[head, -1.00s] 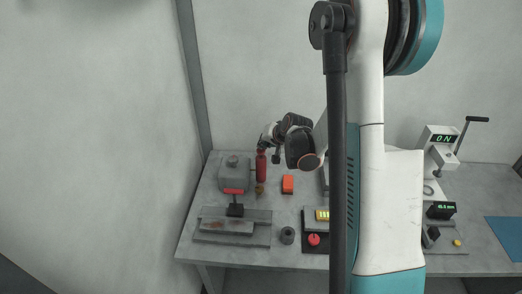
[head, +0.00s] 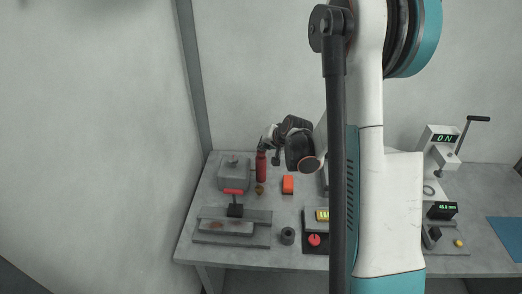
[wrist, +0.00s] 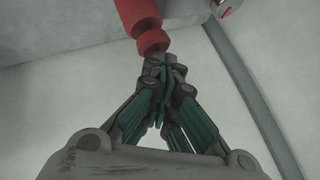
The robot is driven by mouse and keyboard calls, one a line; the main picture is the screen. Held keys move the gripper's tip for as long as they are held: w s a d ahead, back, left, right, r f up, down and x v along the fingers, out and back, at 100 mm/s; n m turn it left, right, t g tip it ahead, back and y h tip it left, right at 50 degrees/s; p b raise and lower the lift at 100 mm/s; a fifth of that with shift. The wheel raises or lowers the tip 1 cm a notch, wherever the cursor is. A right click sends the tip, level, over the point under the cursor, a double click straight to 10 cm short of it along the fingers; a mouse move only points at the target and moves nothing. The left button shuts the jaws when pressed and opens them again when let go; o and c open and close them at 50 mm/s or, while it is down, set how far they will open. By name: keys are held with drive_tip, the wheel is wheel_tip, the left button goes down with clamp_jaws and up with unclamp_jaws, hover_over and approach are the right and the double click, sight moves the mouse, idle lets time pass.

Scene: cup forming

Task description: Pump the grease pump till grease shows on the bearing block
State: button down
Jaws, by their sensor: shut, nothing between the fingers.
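The red upright cylinder (head: 261,167), which I take for the grease pump, stands at the back left of the bench. In the wrist view its red body (wrist: 138,12) ends in a narrower neck and a round red knob (wrist: 152,42). My gripper (head: 262,147) is at the top of the cylinder. In the wrist view my gripper (wrist: 165,62) is shut and empty, its fingertips at the knob; whether they touch it I cannot tell. A grey block (head: 235,174) with a knob on top, perhaps the bearing block, stands left of the pump. I make out no grease on it.
A press (head: 441,150) stands at the right. My arm hides the bench's middle.

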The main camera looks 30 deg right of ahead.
drive_tip(key=shift+f+b, duration=0.35)
drive_tip(key=shift+f, duration=0.05)
idle(0.4)
drive_tip(key=shift+r+p, duration=0.85)
drive_tip(key=shift+r, duration=0.75)
wheel_tip(320, 180, up, 5)
drive_tip(key=p, duration=0.3)
idle(0.6)
